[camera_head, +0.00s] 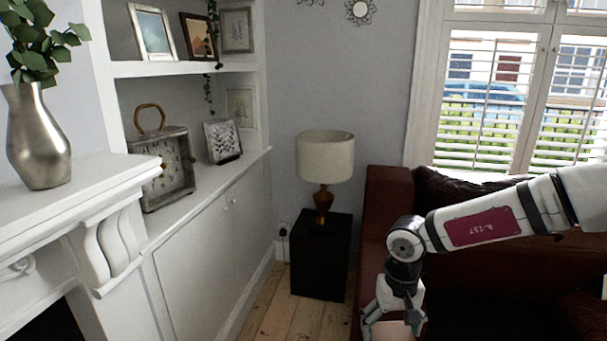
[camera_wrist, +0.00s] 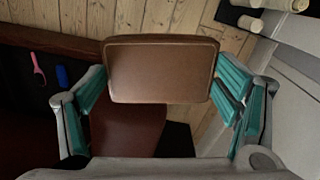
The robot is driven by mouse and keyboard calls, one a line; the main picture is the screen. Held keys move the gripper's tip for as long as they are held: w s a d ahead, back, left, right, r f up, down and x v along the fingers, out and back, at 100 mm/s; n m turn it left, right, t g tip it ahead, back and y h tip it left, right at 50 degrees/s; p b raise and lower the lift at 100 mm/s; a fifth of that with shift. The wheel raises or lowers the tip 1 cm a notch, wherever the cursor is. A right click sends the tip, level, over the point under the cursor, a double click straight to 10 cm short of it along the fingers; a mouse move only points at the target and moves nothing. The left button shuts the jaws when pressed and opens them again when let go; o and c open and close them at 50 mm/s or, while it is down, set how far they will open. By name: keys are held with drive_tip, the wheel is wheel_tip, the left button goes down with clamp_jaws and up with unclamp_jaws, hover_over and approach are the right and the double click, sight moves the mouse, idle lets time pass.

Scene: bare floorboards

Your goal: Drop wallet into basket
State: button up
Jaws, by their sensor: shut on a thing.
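A brown wallet (camera_wrist: 162,70) with a rounded-corner face fills the middle of the wrist view. My gripper (camera_wrist: 162,95) is shut on it, with one teal-padded finger at each side. I cannot identify a basket in either view.
A dark red sofa (camera_head: 385,200) stands at the right. A black side table (camera_head: 321,262) bears a lamp (camera_head: 325,160). Bare floorboards (camera_head: 290,318) lie left of the sofa. A pink item (camera_wrist: 39,70) and a blue item (camera_wrist: 62,76) lie on a dark surface.

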drive_tip(key=s+r+p, duration=0.2)
drive_tip(key=r+p, duration=0.1)
drive_tip(key=s+r+p, duration=0.1)
drive_tip(key=r, duration=0.1)
drive_tip(key=shift+s, duration=0.1)
idle(0.4)
